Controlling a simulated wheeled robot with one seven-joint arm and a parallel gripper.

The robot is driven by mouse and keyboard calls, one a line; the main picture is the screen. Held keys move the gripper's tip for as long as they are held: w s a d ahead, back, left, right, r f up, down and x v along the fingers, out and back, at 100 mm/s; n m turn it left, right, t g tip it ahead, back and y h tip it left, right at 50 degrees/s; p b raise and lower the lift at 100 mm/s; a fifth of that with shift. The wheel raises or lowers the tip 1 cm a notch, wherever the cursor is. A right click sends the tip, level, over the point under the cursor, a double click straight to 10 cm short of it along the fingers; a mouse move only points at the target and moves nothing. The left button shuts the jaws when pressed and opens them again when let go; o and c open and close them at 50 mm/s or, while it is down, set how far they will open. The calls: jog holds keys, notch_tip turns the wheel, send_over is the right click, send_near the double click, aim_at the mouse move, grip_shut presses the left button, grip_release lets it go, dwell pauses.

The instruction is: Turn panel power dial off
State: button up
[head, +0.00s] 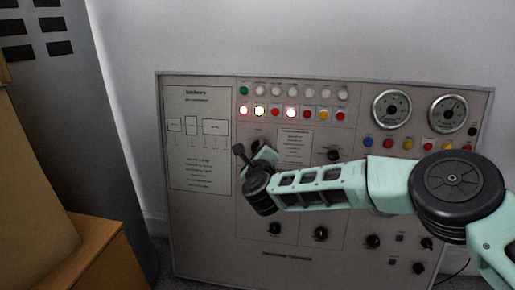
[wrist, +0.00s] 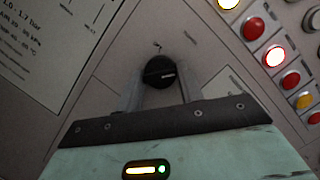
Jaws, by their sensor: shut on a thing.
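The black round power dial (wrist: 158,71) sits on the grey panel in the wrist view, with a pale line on its face pointing to the right and slightly down. My gripper (wrist: 160,80) has one finger on each side of the dial and is shut on it. In the head view my gripper (head: 264,154) is against the panel (head: 200,225), left of centre, below the lamp rows. There my wrist and fingers hide most of the dial.
Rows of lamps and buttons (head: 291,112), some lit, run above my gripper. Two round gauges (head: 392,109) are at the upper right. Several other black knobs (head: 321,233) line the lower panel. A tan box (head: 30,190) and a grey cabinet (head: 95,110) stand at the left.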

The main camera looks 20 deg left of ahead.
jog(key=n+p, duration=0.3)
jog(key=n+g+p, duration=0.1)
jog(key=n+p, duration=0.2)
jog(key=r+n+g+p, duration=0.1)
jog(key=n+p, duration=0.2)
jog(key=n+g+p, duration=0.1)
jog(key=n+p, duration=0.2)
jog(key=shift+n+h+p, duration=0.3)
jog(key=shift+h+p, duration=0.05)
jog(key=shift+h, duration=0.05)
jog(key=shift+f+n+g+h+p, duration=0.1)
jog(key=shift+n+g+h+p, duration=0.3)
jog(key=shift+n+p, duration=1.1)
jog(key=o, duration=1)
jog(key=shift+f, duration=0.1)
